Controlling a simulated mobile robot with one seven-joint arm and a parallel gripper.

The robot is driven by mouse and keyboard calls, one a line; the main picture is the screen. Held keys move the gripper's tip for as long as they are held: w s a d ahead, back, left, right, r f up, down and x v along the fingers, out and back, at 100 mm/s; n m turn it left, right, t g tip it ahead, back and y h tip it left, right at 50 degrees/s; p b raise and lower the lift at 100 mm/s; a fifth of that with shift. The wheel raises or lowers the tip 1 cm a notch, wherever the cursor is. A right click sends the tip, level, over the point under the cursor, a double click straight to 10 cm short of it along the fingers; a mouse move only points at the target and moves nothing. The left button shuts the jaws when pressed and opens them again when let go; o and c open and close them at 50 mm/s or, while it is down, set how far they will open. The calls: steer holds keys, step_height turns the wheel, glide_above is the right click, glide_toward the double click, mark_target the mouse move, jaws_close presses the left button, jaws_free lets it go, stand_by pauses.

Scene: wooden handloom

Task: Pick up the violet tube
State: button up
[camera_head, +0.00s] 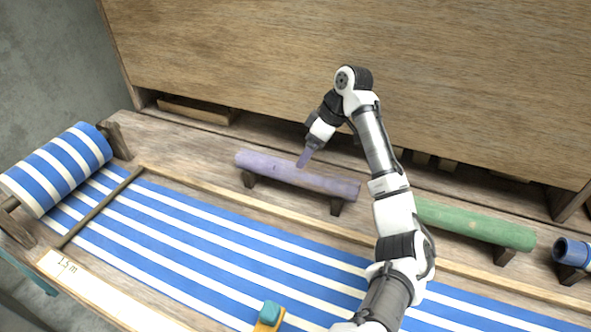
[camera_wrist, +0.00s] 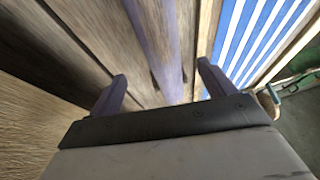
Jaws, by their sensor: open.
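The violet tube (camera_head: 285,172) rests on two dark wooden supports behind the striped cloth in the head view. In the wrist view the tube (camera_wrist: 160,45) runs lengthwise between my two fingers. My gripper (camera_head: 304,160) points down at the middle of the tube in the head view, its violet fingertip overlapping the tube there. In the wrist view my gripper (camera_wrist: 162,72) is open, with one finger on each side of the tube and gaps between. I cannot tell how far the fingertips reach down beside it.
A green tube (camera_head: 475,222) lies on supports to the right, partly behind my arm, with a blue roll (camera_head: 572,252) beyond it. A striped cloth (camera_head: 190,225) spans the loom in front. A tall wooden panel (camera_head: 240,60) stands behind. A yellow and teal object (camera_head: 270,315) lies at the front.

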mark_target(295, 172)
steer(key=x, duration=0.4)
steer(key=shift+p, duration=0.4)
steer(key=p+x, duration=0.2)
steer(key=x, duration=0.2)
steer(key=shift+s+a+f, duration=0.1)
steer(key=shift+s+a, duration=0.1)
steer(key=shift+a, duration=0.05)
steer(key=shift+a+f, duration=0.15)
steer(key=shift+f, duration=0.35)
steer(key=c, duration=1.2)
steer(key=shift+w, duration=0.1)
steer(key=shift+c, duration=0.5)
steer(key=shift+r, duration=0.15)
